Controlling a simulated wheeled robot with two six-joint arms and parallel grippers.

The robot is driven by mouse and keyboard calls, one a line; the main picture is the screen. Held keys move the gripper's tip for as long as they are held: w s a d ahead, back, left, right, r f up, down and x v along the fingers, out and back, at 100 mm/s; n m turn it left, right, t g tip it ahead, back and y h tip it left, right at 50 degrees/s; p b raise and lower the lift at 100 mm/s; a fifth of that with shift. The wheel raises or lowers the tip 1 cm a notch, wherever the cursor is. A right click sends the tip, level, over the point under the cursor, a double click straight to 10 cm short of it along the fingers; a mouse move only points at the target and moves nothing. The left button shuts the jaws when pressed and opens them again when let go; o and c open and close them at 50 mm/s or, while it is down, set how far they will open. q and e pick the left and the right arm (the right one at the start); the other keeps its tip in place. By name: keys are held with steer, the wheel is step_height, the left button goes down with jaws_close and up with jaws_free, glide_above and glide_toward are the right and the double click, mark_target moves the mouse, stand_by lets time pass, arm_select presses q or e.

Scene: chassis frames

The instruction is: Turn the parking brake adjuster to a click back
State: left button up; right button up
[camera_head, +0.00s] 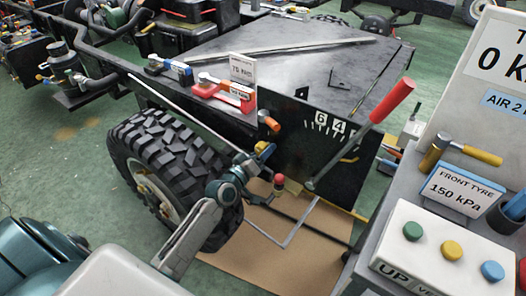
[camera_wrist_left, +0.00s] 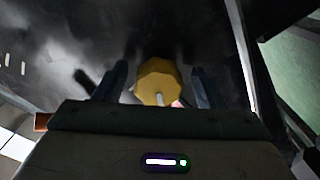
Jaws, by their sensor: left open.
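A dark panel (camera_head: 300,160) on the side of the chassis carries a scale (camera_head: 324,126) with white ticks and the numbers 6 and 4. A yellow knob (camera_head: 265,150), likely the adjuster, sits at the panel's left part, partly hidden by my gripper. In the left wrist view the faceted yellow knob (camera_wrist_left: 158,82) has a pale mark and lies between the fingertips. My left gripper (camera_head: 258,160) is open at the knob, one finger on each side; I cannot tell whether they touch it. My right gripper is not in view.
A long lever with a red handle (camera_head: 393,100) slants up right of the scale. An orange knob (camera_head: 268,122) sits just above the gripper. A big tyre (camera_head: 170,160) stands left. A cart with coloured buttons (camera_head: 452,250) is at right.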

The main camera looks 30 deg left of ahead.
arm_select(q)
steer(key=s+a+p, duration=0.1)
steer(key=s, duration=0.9)
steer(key=shift+a, duration=0.15)
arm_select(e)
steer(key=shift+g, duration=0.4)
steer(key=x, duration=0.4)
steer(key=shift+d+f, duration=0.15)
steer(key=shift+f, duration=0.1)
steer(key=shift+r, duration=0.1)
